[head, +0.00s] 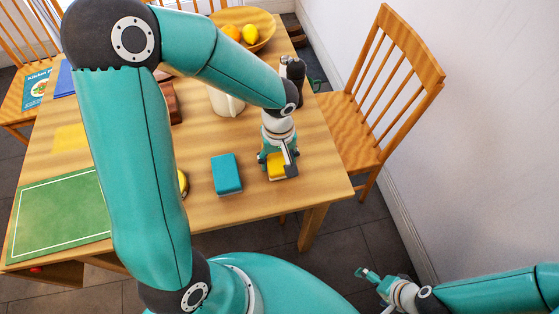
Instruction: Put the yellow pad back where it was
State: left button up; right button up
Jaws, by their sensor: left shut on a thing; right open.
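The yellow pad (276,172) is at the right part of the wooden table, under my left gripper (279,163). My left gripper points down and is shut on the pad; its fingers hide part of it. I cannot tell whether the pad touches the tabletop. A teal block (227,174) lies just left of the pad, apart from it. My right gripper (369,274) is open and empty, low at the right beyond the table's front edge.
The wooden table (254,208) carries a green mat (55,215), a flat yellow patch (70,138), a cream jug (225,103) and a fruit bowl (262,30). A yellow-and-dark thing (184,183) is half hidden by my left arm. A wooden chair (375,110) stands at right.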

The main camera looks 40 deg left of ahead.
aim_at(278, 158)
pick_arm(q)
jog(key=shift+f, duration=0.3)
jog(key=shift+f, duration=0.15)
jog(key=o, duration=1.5)
jog(key=shift+o, duration=0.2)
jog(key=shift+r, duration=0.3)
notch_tip(278, 158, up, 12)
jog(key=p, duration=0.1)
jog(key=shift+f, duration=0.1)
